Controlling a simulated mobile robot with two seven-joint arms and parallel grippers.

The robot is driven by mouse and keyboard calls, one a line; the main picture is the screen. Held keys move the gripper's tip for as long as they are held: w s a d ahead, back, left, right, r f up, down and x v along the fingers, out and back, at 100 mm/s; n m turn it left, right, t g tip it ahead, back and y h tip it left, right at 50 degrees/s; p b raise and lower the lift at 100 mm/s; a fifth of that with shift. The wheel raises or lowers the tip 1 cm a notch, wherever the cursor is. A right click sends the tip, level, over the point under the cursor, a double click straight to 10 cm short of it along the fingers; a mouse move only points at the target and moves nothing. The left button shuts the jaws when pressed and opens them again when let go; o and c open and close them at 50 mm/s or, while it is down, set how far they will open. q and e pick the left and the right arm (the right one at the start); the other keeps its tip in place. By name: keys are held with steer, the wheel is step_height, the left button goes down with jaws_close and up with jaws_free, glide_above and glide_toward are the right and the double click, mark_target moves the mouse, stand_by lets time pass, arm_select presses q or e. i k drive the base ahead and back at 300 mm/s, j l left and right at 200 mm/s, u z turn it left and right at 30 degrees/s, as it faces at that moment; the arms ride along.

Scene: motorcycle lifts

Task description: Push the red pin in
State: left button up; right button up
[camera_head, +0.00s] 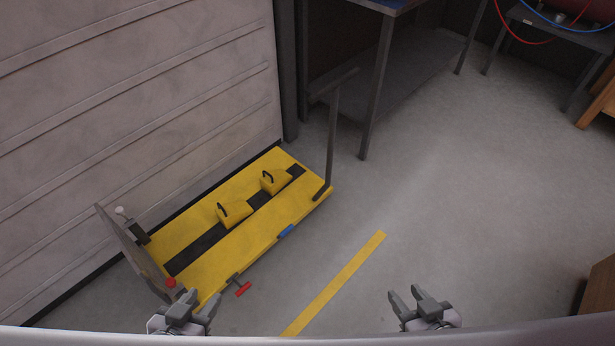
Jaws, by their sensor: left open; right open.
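The yellow motorcycle lift (270,222) lies low on the floor along the wall. A red T-shaped handle (243,289) sticks out from its near side on a short dark rod and looks like the red pin. A round red knob (171,282) shows at the foot of the grey upright plate (135,252) on the lift's left end. My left gripper (204,296) is open and empty at the bottom edge, left of and below the red handle, apart from it in the picture. My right gripper (405,293) is open and empty, well to the right over bare floor.
Two yellow chocks (235,214) sit on the lift's black strip. A grey post (332,140) stands at its far end. A yellow line (336,283) marks the floor. A workbench (378,90) stands behind. The floor at centre right is clear.

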mark_target(170, 283)
steer(key=u, duration=1.4)
